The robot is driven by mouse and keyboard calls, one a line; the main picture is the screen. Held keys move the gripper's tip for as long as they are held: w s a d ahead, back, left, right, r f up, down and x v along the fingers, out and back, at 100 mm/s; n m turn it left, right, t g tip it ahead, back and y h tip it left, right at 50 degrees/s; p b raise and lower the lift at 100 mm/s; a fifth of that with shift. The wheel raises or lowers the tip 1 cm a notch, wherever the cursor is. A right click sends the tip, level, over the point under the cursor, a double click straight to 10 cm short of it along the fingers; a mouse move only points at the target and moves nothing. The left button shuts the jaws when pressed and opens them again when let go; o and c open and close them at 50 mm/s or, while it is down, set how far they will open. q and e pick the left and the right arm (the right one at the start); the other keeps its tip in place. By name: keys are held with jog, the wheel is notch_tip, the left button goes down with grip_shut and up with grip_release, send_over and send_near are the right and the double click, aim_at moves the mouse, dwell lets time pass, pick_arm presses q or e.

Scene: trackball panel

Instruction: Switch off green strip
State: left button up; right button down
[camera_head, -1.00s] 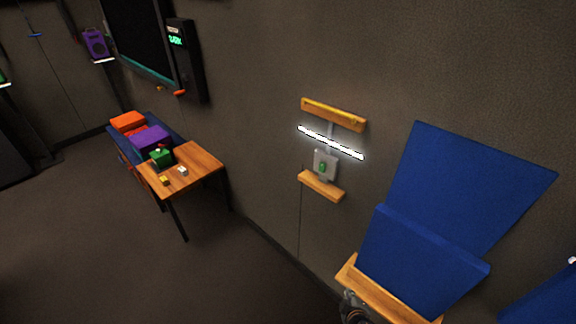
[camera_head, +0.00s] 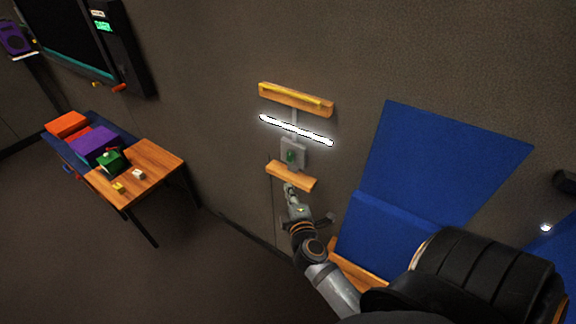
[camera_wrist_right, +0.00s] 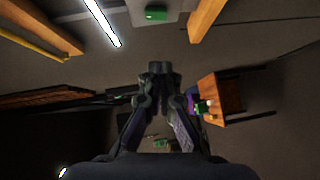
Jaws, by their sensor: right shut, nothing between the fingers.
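A lit strip (camera_head: 296,130), glowing white, is fixed to the wall at a slant. Below it a grey wall plate (camera_head: 302,153) carries a small green switch (camera_head: 291,156). The switch also shows at the top of the right wrist view (camera_wrist_right: 155,13), near the strip (camera_wrist_right: 102,20). My right gripper (camera_head: 289,188) is shut and empty, just below the plate in the head view, by the lower wooden ledge; I cannot tell its exact distance from the wall. Its fingertips (camera_wrist_right: 160,68) meet in the right wrist view, apart from the switch. My left gripper is not in view.
A wooden ledge (camera_head: 291,176) sits below the plate and another (camera_head: 285,97) above the strip. Blue panels (camera_head: 440,150) stand to the right. A wooden table (camera_head: 150,165) with small blocks is at the left. Open floor lies between.

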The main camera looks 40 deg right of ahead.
aim_at(290, 166)
jog(key=d+p+x, duration=0.1)
jog(key=x, duration=0.3)
jog(key=p+x, duration=0.1)
jog(key=x, duration=0.3)
jog(key=s+d+p+x, duration=0.1)
jog(key=x, duration=0.3)
jog(key=shift+w+d+f, duration=0.2)
jog(key=shift+d, duration=0.3)
